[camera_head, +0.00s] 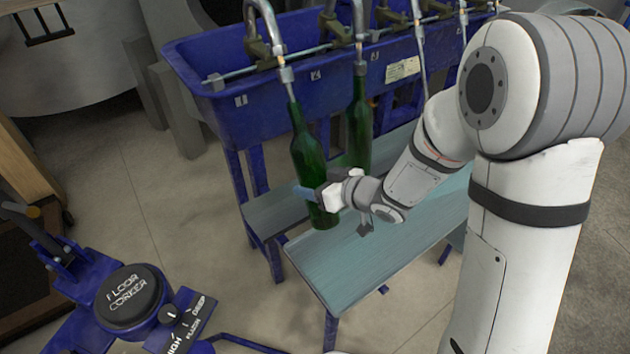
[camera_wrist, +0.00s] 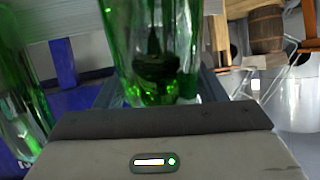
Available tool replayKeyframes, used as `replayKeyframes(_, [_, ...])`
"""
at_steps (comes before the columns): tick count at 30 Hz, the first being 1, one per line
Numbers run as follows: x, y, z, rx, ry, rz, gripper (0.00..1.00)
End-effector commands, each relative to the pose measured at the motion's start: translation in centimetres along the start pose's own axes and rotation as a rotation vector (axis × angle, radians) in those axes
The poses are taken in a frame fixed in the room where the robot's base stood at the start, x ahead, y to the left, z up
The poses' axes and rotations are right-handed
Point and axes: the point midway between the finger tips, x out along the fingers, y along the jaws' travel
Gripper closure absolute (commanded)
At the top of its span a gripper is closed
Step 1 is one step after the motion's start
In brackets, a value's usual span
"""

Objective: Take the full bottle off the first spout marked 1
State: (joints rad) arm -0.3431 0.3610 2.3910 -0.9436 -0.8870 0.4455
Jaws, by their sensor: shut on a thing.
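A green bottle (camera_head: 308,158) is at the first spout (camera_head: 284,72), by the trough label 1 (camera_head: 240,101). Its neck meets the spout's lower end, and I cannot tell whether the tip is inside. The bottle leans slightly, base toward the right. My gripper (camera_head: 318,194) is shut on its lower body. In the wrist view the bottle (camera_wrist: 155,45) stands upright between the fingers, with dark shapes showing through the glass. Its fill level cannot be read. A second green bottle (camera_head: 360,122) is at the spout marked 2; a green bottle also shows at the wrist view's left (camera_wrist: 18,95).
The blue trough (camera_head: 225,105) carries several spouts in a row. Blue-grey slatted shelves (camera_head: 350,262) lie below, mostly bare. A floor corker (camera_head: 128,298) stands at lower left. A barrel (camera_wrist: 266,30) shows in the wrist view. Floor between corker and shelf is mostly clear.

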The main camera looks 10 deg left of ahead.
Motion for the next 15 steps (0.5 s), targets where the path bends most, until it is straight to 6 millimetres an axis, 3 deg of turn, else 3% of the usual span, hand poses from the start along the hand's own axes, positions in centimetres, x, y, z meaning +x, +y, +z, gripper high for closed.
replayKeyframes(15, [0.01,0.04,0.28,-0.002,0.005,0.000,1.00])
